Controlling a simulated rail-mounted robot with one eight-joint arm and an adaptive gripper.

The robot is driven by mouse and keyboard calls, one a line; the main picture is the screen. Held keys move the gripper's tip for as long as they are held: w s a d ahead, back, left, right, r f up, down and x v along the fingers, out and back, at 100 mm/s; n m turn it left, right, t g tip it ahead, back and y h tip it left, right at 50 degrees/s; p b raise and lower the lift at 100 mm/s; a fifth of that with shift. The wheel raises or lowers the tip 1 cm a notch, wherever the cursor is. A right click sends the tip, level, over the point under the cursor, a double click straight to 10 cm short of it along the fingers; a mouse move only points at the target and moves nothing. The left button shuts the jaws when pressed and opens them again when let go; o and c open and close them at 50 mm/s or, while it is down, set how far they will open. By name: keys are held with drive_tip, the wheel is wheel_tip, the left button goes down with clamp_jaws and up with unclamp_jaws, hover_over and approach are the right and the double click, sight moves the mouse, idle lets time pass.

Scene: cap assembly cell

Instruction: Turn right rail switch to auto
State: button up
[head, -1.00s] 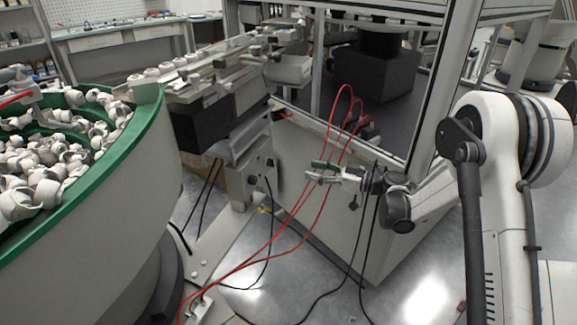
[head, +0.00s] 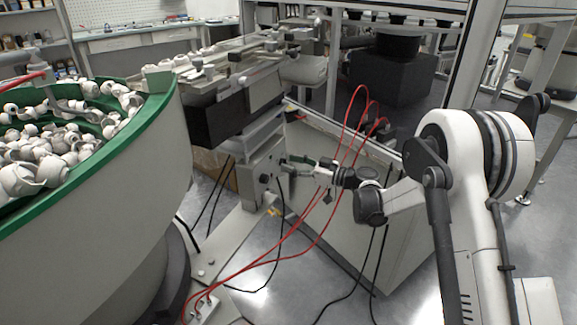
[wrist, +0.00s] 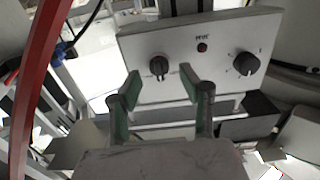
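A light grey control panel (wrist: 200,48) fills the upper wrist view and carries two black rotary knobs with a small dark red button between them. The left knob (wrist: 160,68) lies between the lines of my two fingertips; the right knob (wrist: 246,63) is outside them, to the right. The knob labels are too small to read. My gripper (wrist: 160,80) is open, its green-padded fingers pointing at the panel with nothing held. In the head view my gripper (head: 292,165) is close to the control box (head: 256,178); contact cannot be told.
Red hoses (head: 320,205) loop around my arm's end, and one crosses the left of the wrist view. A green-rimmed bowl feeder (head: 105,210) full of white caps stands at left. A grey cabinet (head: 350,225) stands behind my gripper.

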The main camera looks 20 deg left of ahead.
drive_tip(key=shift+a, duration=0.65)
clamp_jaws()
drive_tip(key=shift+w+m, duration=0.1)
drive_tip(key=shift+m, duration=0.3)
drive_tip(key=shift+w+f+m+b, duration=0.1)
drive_tip(key=shift+m+b, duration=0.25)
drive_tip(key=shift+m, duration=1.7)
drive_tip(key=shift+w+m+b, duration=0.1)
drive_tip(key=shift+m+b, duration=0.2)
drive_tip(key=shift+m, duration=1.75)
